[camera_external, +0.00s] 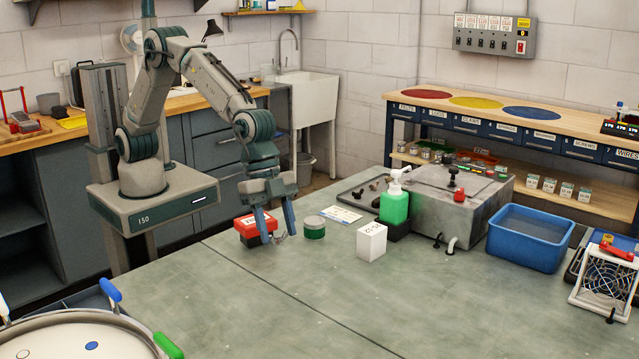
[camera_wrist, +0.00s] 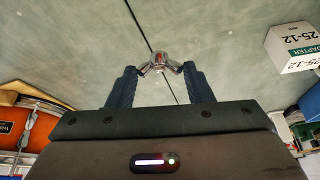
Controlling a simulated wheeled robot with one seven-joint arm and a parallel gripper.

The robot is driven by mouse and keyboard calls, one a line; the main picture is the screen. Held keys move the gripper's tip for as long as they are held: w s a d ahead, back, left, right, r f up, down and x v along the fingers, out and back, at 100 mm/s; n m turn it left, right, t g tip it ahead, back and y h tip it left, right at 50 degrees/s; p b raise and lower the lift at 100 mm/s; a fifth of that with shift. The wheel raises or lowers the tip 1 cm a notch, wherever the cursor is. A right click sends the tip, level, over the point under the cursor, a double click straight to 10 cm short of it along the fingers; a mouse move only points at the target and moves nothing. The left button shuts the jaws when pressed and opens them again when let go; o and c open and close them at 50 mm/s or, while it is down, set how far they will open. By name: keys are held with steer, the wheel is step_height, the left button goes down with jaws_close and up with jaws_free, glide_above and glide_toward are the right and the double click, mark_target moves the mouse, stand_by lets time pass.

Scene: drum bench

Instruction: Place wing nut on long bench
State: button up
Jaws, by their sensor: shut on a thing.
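My gripper (camera_external: 274,239) is low over the grey-green worktop (camera_external: 300,295), at its far left part. In the wrist view its two dark fingers (camera_wrist: 160,74) are shut on a shiny metal wing nut (camera_wrist: 159,62). The wing nut is small in the outside view (camera_external: 279,238), at the fingertips; whether it touches the worktop is hard to tell. A long wooden-topped bench (camera_external: 585,130) with labelled dark blue drawers stands at the back right. Which surface is called the long bench is not marked.
A red box (camera_external: 246,229) is just left of my gripper, a green-banded tin (camera_external: 314,229) just right. Beyond are a white box (camera_external: 371,241), green bottle (camera_external: 394,205), grey machine (camera_external: 460,197) and blue tub (camera_external: 528,238). The front worktop is largely clear. A wooden counter (camera_external: 30,142) runs along the left wall.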

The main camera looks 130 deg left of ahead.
steer(key=s+d+r, duration=0.3)
steer(key=d, duration=0.1)
steer(key=s+f, duration=0.2)
steer(key=s, duration=0.3)
steer(key=s+d+f+n, duration=0.1)
steer(key=s+f, duration=0.2)
steer(key=s, duration=0.1)
steer(key=s+f+n+y, duration=0.1)
steer(key=s+f, duration=0.1)
steer(key=s, duration=0.3)
steer(key=shift+s+d+f+b, duration=0.3)
steer(key=shift+s, duration=0.05)
steer(key=shift+s+a+f+n, duration=0.1)
steer(key=shift+s+f+n, duration=0.15)
steer(key=shift+s, duration=0.25)
steer(key=d+r+m+h+p, duration=0.1)
steer(key=d+r+m+p, duration=0.15)
steer(key=d, duration=0.75)
steer(key=d+r+m+p, duration=0.1)
steer(key=d+p, duration=0.3)
steer(key=d, duration=0.6)
steer(key=d+r+m+h+p, duration=0.1)
steer(key=d+p, duration=0.2)
steer(key=d, duration=0.7)
steer(key=shift+w+f+b, duration=0.15)
steer(key=shift+f+b, duration=0.55)
steer(key=shift+f, duration=0.9)
steer(key=shift+w+f+b, duration=0.15)
steer(key=shift+f+b, duration=0.55)
steer(key=shift+f, duration=0.9)
